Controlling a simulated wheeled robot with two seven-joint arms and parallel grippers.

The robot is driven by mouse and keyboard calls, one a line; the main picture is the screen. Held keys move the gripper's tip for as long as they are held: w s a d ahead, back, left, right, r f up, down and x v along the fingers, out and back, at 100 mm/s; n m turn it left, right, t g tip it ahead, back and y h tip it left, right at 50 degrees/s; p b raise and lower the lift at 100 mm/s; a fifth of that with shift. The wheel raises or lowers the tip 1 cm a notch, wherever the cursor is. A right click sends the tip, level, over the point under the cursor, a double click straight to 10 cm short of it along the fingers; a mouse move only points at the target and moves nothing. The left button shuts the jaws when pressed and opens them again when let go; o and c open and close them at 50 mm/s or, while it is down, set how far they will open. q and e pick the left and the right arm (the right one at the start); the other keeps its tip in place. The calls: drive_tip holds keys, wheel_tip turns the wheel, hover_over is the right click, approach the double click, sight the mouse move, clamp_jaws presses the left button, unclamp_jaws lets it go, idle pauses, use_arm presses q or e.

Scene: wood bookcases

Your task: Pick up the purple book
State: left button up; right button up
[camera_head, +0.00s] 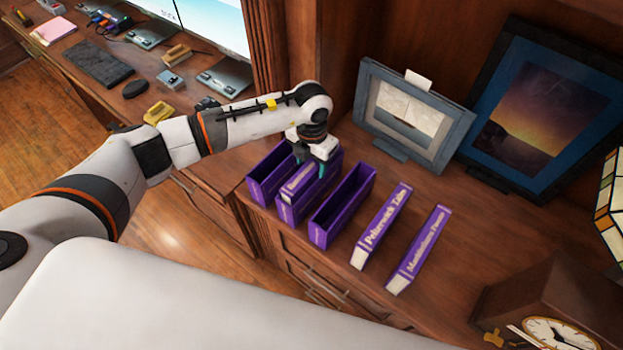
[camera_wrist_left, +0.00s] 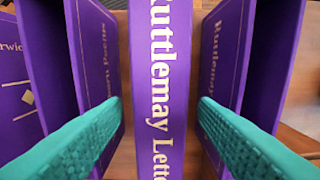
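The purple book (camera_wrist_left: 160,85) has gold lettering starting "Ruttlemay" on its spine. It stands upright in the middle of the left wrist view. In the head view the book (camera_head: 296,180) is second from the left in a row of purple books and cases on the wood top. My left gripper (camera_head: 312,162) is over it, with one teal finger on each side. In the left wrist view a narrow gap shows between each finger and the spine, so the gripper is open. The book's lower part is hidden. My right gripper is not in view.
Open, empty-looking purple cases stand left (camera_head: 268,174) and right (camera_head: 341,207) of the book. Two more purple books (camera_head: 381,227) (camera_head: 419,250) are further right. A grey picture frame (camera_head: 447,138) stands behind, and a wooden clock (camera_head: 548,300) is at the lower right.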

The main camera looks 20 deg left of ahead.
use_arm(q)
clamp_jaws()
drive_tip(key=shift+w+r, duration=0.1)
drive_tip(key=shift+r, duration=0.05)
